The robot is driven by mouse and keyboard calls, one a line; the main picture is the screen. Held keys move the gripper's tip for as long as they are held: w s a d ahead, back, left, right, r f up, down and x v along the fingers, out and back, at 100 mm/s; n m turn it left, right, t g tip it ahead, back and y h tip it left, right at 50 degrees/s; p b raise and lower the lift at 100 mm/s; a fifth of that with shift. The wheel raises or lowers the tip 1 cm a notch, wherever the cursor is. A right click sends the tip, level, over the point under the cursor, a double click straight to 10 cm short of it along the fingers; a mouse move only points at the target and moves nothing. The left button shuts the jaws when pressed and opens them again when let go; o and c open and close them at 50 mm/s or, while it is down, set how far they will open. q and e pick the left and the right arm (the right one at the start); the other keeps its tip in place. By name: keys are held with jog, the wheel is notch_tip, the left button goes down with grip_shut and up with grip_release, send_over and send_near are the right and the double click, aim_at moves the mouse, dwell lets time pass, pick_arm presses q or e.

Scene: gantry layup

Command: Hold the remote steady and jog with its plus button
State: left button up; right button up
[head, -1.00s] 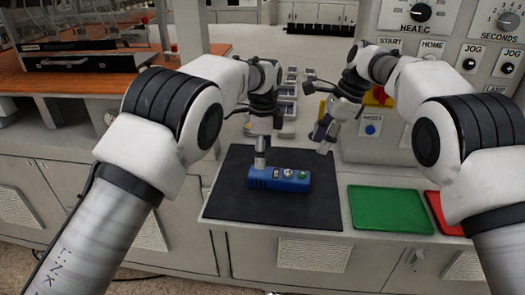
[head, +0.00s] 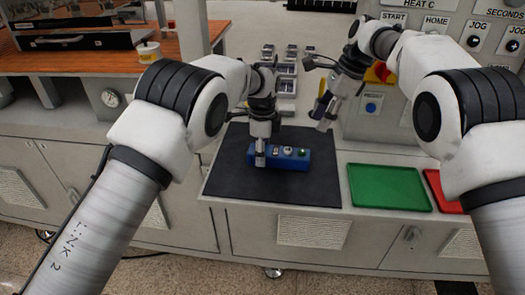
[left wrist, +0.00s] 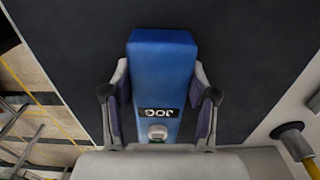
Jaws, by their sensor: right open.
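The blue remote (head: 292,161) lies flat on the black mat, with light and green buttons on its top. In the left wrist view the remote (left wrist: 162,70) shows a JOG label and a grey button near the bottom edge; part below is hidden by my gripper. My left gripper (head: 260,160) is down at the remote's left end. Its fingers (left wrist: 163,85) lie along both sides and appear to be shut on it. My right gripper (head: 322,115) is open and empty, above and to the right of the remote, clear of it.
The black mat (head: 225,180) has bare room around the remote. A green tray (head: 388,187) and a red tray (head: 447,195) lie to the right. Behind the right gripper stands a control panel (head: 400,118) with a blue button. Small grey bins (head: 286,86) stand behind the mat.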

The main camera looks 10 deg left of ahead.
grip_shut()
dwell(1.0)
